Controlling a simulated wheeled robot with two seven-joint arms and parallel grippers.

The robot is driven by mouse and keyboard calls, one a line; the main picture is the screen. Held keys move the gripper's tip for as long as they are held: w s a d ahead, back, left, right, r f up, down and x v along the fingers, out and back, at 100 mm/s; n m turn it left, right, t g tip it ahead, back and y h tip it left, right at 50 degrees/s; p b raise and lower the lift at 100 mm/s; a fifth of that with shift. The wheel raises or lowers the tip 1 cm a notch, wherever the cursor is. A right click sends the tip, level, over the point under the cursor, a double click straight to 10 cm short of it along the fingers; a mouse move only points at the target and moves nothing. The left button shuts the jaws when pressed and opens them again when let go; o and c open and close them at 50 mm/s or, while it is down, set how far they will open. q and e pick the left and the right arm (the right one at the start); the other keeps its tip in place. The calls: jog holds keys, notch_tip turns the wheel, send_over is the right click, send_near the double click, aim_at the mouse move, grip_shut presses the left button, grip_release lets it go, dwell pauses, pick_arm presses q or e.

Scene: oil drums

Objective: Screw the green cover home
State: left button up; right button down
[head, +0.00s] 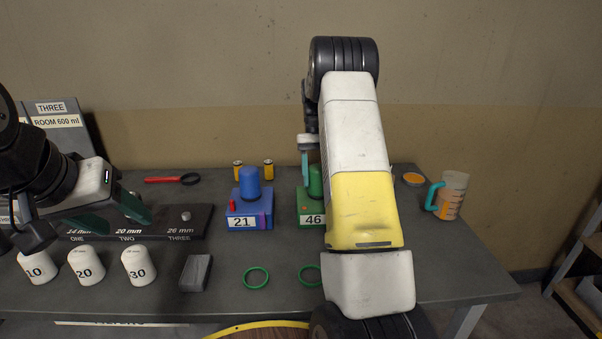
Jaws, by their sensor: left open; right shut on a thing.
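The green cover (315,181) sits on top of the green box marked 46 (311,219) near the middle of the table. My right gripper (306,180) is at the cover from above and is shut on it; my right arm hides the right side of the box and part of the cover. I cannot tell how far down the cover sits. My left gripper (128,222) is open and empty over the left part of the table, above the dark rack with the white labels.
A blue box marked 21 (249,213) stands left of the green box. White weights 10 (36,267), 20 (87,265) and 30 (138,265), a grey block (196,273) and green rings (256,278) lie in front. A measuring jug (452,196) stands at right.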

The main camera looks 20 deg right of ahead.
jog(key=shift+c, duration=2.1)
grip_release()
